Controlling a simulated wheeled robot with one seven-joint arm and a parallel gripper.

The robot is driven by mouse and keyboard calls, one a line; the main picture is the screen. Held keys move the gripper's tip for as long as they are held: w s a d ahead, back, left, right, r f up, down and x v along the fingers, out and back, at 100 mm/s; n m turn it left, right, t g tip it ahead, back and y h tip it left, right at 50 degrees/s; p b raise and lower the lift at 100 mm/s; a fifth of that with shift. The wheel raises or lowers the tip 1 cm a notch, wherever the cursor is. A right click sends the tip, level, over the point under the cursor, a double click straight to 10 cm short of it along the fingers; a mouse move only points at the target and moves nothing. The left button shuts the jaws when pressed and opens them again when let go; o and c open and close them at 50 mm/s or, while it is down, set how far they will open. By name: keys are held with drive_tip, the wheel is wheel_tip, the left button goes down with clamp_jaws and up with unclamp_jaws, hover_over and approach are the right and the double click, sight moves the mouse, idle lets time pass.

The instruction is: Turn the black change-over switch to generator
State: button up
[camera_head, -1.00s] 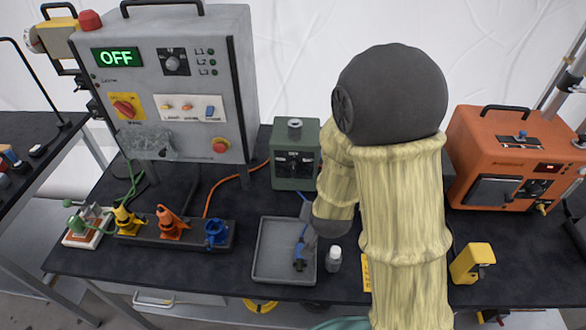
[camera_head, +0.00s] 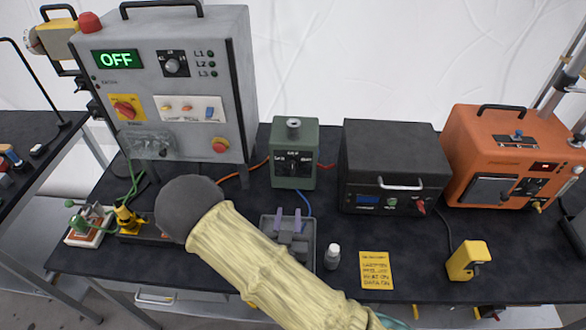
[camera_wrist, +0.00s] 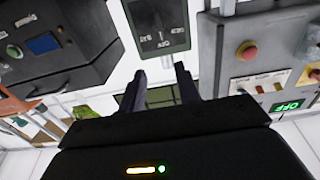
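The black change-over switch (camera_head: 292,163) is on the front of a green box (camera_head: 293,188) with a round fitting on top, at the back middle of the table. White labels surround the switch; I cannot read its setting for certain. In the wrist view the switch (camera_wrist: 160,38) shows upside down at the top, beyond my fingers. My gripper (camera_head: 289,213) is in front of and below the box, its two fingers pointing up toward it. In the wrist view my gripper (camera_wrist: 158,72) has its fingers spread with nothing between them. It appears apart from the switch.
A grey cabinet (camera_head: 180,75) reading OFF stands left, a black box (camera_head: 392,160) right, an orange unit (camera_head: 510,150) farther right. My gripper hangs over a grey tray (camera_head: 266,226). A small bottle (camera_head: 332,257) stands beside it.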

drive_tip(key=shift+a, duration=0.1)
drive_tip(key=p, duration=0.6)
approach(293, 166)
drive_tip(key=w, duration=0.8)
drive_tip(key=shift+w, duration=0.3)
drive_tip(key=shift+c, duration=0.4)
clamp_jaws()
